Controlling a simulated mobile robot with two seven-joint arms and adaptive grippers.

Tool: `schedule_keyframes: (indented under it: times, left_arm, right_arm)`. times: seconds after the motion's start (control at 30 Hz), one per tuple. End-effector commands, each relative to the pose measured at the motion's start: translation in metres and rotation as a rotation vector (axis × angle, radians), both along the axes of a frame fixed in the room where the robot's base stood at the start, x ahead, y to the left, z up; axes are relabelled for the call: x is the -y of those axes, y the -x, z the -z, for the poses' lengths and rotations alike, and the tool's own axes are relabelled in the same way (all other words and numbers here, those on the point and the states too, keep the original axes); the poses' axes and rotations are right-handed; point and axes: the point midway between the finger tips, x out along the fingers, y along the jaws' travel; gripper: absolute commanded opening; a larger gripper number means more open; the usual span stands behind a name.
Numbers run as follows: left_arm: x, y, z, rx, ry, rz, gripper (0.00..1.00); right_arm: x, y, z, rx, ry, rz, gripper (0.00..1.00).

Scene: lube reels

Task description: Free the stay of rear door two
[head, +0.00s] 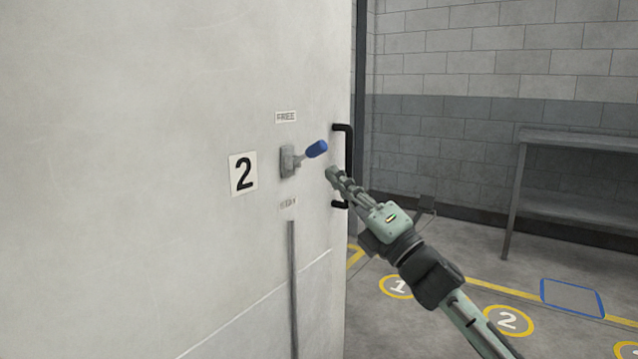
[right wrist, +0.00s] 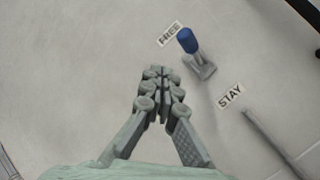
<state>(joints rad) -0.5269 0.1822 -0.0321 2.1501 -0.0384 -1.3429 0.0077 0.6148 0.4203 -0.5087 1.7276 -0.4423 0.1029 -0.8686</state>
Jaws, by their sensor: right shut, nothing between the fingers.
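Door two (head: 150,90) is a pale grey panel with a "2" plate (head: 243,173). Its stay lever has a grey bracket (head: 288,161) and a blue-tipped handle (head: 317,149) that points right and slightly up, between the FREE label (head: 286,117) and the lower STAY label (head: 287,206). In the right wrist view the blue tip (right wrist: 187,40) points toward the FREE label (right wrist: 170,34); the STAY label (right wrist: 230,95) is on the other side. My right gripper (head: 332,174) is shut and empty, to the right of and just below the lever, apart from it. My left gripper is not in view.
A black pull handle (head: 349,150) is on the door's right edge, close behind my right gripper. A vertical grey rod (head: 292,285) runs below the STAY label. A grey metal table (head: 575,142) stands at the right wall. The floor has yellow numbered circles (head: 508,320) and a blue-outlined square (head: 572,297).

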Motion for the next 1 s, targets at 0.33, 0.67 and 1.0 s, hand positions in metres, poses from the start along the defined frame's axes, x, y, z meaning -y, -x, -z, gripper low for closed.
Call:
schedule_keyframes:
  times: [0.33,0.67,1.0]
  left_arm:
    - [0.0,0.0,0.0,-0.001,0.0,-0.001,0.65]
    - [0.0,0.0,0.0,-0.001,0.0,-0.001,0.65]
    - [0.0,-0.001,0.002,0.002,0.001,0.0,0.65]
  right_arm:
    - [0.026,0.031,-0.014,-0.001,-0.001,-0.002,0.0]
    - [0.027,0.032,-0.015,0.0,-0.002,-0.001,0.0]
    - [0.081,0.009,0.105,-0.453,-0.33,0.131,0.0]
